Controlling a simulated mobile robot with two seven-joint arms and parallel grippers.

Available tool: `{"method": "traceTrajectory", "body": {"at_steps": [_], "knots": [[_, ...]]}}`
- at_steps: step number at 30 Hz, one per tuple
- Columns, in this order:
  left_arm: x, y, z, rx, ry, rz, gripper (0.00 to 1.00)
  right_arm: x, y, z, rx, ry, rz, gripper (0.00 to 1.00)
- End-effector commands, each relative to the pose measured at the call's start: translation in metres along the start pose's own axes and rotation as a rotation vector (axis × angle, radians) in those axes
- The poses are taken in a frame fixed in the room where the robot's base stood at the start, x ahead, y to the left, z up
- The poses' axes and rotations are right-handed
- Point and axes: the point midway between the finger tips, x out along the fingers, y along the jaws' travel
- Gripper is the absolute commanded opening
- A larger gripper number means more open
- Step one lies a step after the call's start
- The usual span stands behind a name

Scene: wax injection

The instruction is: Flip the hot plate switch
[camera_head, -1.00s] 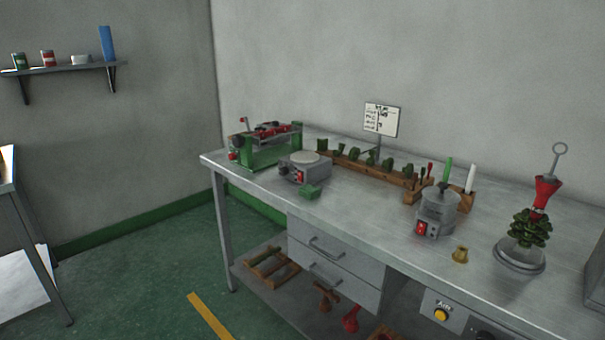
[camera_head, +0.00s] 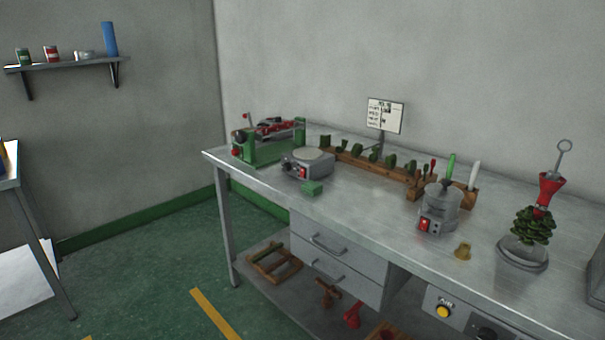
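A hot plate (camera_head: 308,164), a grey box with a pale round top, stands on the left part of the metal workbench. Its red switch (camera_head: 303,173) is on the front face. The switch is too small to tell which way it is tipped. Neither of my grippers is in view.
The metal workbench (camera_head: 375,205) runs along the wall. A green-framed device (camera_head: 265,148) stands left of the hot plate. A wooden rack, a grey pot (camera_head: 438,205) with its own red switch, and a plant-like wax tree (camera_head: 530,226) stand further right. Floor before the bench is clear.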

Motion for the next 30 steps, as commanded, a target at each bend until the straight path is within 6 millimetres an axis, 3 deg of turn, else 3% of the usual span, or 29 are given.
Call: {"method": "traceTrajectory", "body": {"at_steps": [7, 11, 30], "knots": [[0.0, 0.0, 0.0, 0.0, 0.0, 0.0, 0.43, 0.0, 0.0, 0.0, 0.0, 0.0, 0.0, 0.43], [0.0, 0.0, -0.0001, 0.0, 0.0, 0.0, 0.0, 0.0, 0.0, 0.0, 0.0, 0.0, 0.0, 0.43], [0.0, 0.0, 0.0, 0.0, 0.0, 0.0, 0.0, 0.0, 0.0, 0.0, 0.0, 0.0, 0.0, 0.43]]}}
